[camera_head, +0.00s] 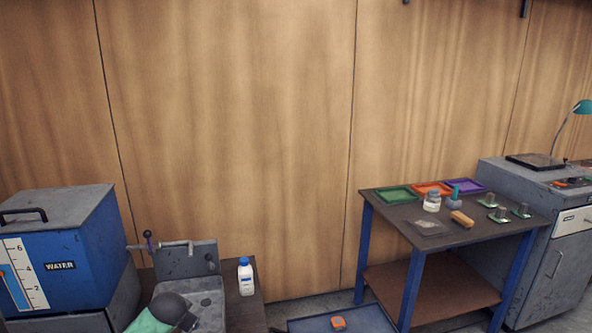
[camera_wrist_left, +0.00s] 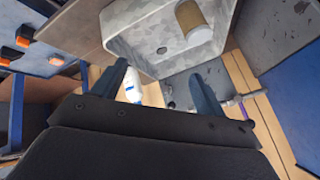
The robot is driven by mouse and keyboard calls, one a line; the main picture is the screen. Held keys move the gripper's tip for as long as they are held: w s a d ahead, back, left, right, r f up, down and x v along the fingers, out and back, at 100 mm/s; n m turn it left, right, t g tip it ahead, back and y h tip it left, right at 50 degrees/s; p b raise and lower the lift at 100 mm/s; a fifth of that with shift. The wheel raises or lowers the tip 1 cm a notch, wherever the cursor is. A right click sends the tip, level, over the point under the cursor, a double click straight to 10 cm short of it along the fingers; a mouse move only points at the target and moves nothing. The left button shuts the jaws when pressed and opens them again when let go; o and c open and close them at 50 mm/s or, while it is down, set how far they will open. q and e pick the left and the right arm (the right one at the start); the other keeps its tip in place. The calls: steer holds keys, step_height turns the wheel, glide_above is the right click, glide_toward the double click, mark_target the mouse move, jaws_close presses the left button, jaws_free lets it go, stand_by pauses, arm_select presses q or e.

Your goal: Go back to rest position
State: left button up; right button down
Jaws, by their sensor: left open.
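My left gripper (camera_wrist_left: 160,88) is open in the left wrist view, its two dark fingers spread with nothing held between them. In the head view my left arm shows at the bottom left, in front of the grey sink (camera_head: 205,290); the fingers cannot be made out there. The sink basin (camera_wrist_left: 135,30) lies beyond the fingers in the wrist view, with a brass-coloured cylinder (camera_wrist_left: 190,18) in it. A white bottle with a blue cap (camera_head: 246,278) stands right of the sink; it also shows beside the left finger in the wrist view (camera_wrist_left: 134,92). My right gripper is not in view.
A blue-legged table (camera_head: 385,215) with trays, a jar and small parts stands at right. An orange object (camera_head: 338,323) lies on a low blue surface at the bottom.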

arm_select(q)
steer(key=s+d+f+n+g+h, duration=0.1)
steer(key=s+d+f, duration=0.5)
steer(key=s, duration=0.8)
steer(key=s+d+f+n+g+h, duration=0.1)
steer(key=s+d+f+g, duration=0.2)
steer(key=s+f, duration=1)
steer(key=s+d+f+n+g, duration=0.1)
steer(key=s+d+f, duration=0.7)
steer(key=s, duration=0.9)
step_height(320, 180, down, 2)
steer(key=shift+d+g+h, duration=0.3)
steer(key=shift+g+h, duration=0.1)
steer(key=shift+g, duration=0.1)
